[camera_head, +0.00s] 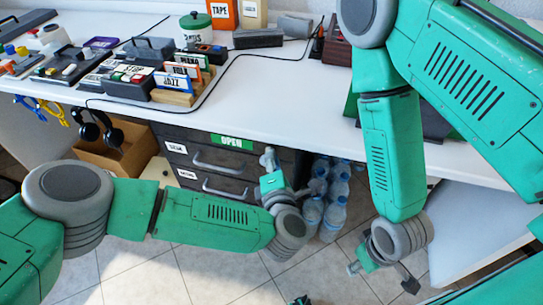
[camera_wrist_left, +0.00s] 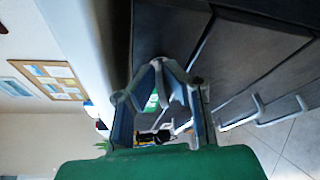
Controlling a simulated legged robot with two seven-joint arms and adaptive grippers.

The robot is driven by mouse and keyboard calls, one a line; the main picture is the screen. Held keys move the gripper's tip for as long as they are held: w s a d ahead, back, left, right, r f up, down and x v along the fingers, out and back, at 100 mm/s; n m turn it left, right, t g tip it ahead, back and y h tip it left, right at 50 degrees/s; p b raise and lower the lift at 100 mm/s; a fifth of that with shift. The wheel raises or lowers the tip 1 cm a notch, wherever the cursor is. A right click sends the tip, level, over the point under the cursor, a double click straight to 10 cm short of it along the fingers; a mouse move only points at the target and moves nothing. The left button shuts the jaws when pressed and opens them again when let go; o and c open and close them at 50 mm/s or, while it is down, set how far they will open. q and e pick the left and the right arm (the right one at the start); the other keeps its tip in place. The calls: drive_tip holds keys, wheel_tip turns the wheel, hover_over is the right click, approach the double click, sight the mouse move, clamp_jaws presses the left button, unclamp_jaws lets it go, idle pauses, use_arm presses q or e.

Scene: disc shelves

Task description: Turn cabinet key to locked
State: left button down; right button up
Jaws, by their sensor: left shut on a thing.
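The dark cabinet (camera_head: 207,160) under the white desk has a green sign reading OPEN (camera_head: 232,141) at its top. My left gripper (camera_head: 271,165) is at the cabinet's upper right front, just right of the sign. In the left wrist view its fingers (camera_wrist_left: 160,92) are close together beside the dark cabinet front. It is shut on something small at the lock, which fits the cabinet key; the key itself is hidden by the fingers. My right gripper (camera_head: 382,262) hangs low over the floor at the right, away from the cabinet; its fingertips are not clear.
The white desk (camera_head: 290,95) above holds labelled disc racks (camera_head: 175,88), boxes and a cable. Two drawer handles (camera_head: 222,163) stick out below the sign. Water bottles (camera_head: 334,215) stand right of the cabinet; a cardboard box (camera_head: 125,160) and headphones (camera_head: 98,128) are left.

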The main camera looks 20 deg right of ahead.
use_arm(q)
drive_tip(key=shift+s+d+f+m+t, duration=0.15)
drive_tip(key=shift+f+m+t, duration=0.15)
drive_tip(key=shift+m, duration=0.7)
drive_tip(key=shift+s+f+m+t, duration=0.15)
drive_tip(key=shift+m+t, duration=0.25)
drive_tip(key=shift+m, duration=0.6)
drive_tip(key=shift+f, duration=0.15)
drive_tip(key=c, duration=1.7)
unclamp_jaws()
drive_tip(key=shift+c, duration=0.2)
drive_tip(key=shift+o, duration=0.3)
drive_tip(key=shift+w, duration=0.1)
drive_tip(key=v, duration=1.2)
drive_tip(key=shift+d+f, duration=0.1)
